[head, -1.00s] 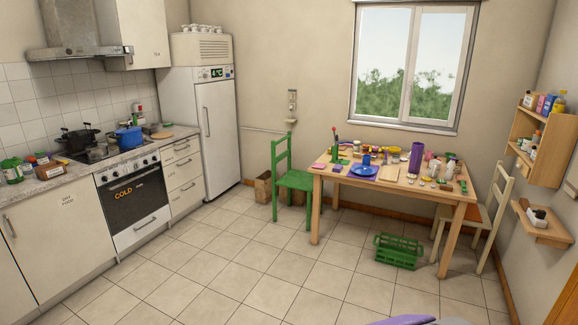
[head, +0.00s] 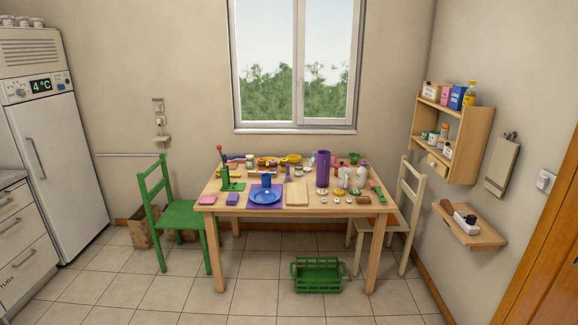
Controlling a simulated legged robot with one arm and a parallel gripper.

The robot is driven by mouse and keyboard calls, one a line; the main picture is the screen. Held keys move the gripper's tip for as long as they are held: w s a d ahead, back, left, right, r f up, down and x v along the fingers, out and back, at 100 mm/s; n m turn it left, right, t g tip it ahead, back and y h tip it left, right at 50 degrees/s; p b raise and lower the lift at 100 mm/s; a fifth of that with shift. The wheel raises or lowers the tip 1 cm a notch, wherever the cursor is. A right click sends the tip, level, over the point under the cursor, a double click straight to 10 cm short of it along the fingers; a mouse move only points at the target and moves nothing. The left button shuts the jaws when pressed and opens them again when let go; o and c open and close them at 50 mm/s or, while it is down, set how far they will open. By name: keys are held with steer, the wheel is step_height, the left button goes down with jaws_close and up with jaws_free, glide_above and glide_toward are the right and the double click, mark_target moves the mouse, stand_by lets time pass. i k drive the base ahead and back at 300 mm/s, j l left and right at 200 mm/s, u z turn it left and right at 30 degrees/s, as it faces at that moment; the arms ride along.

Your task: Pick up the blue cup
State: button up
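The blue cup (head: 266,179) is small in the head view. It appears upright at the back edge of the blue plate (head: 265,196); I cannot tell whether it stands on the plate or just behind it. The plate lies on a purple mat (head: 255,206) near the front edge of the wooden table (head: 222,208). My gripper is not in view.
A green chair (head: 180,215) stands left of the table, a pale chair (head: 405,210) at its right. A green crate (head: 318,276) sits on the floor under the table. A tall purple cylinder (head: 323,169) and several small items crowd the tabletop. The tiled floor in front is clear.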

mark_target(266, 181)
steer(key=i, duration=0.6)
steer(key=i+l+u, duration=0.15)
steer(key=i, duration=0.4)
steer(key=i+l, duration=0.1)
steer(key=i, duration=0.5)
steer(key=i+l+u, duration=0.25)
steer(key=i+u, duration=0.15)
steer(key=i+l+u, duration=0.75)
steer(key=l, duration=0.2)
steer(key=i+l+u, duration=0.35)
steer(key=l, duration=0.25)
steer(key=k, duration=0.1)
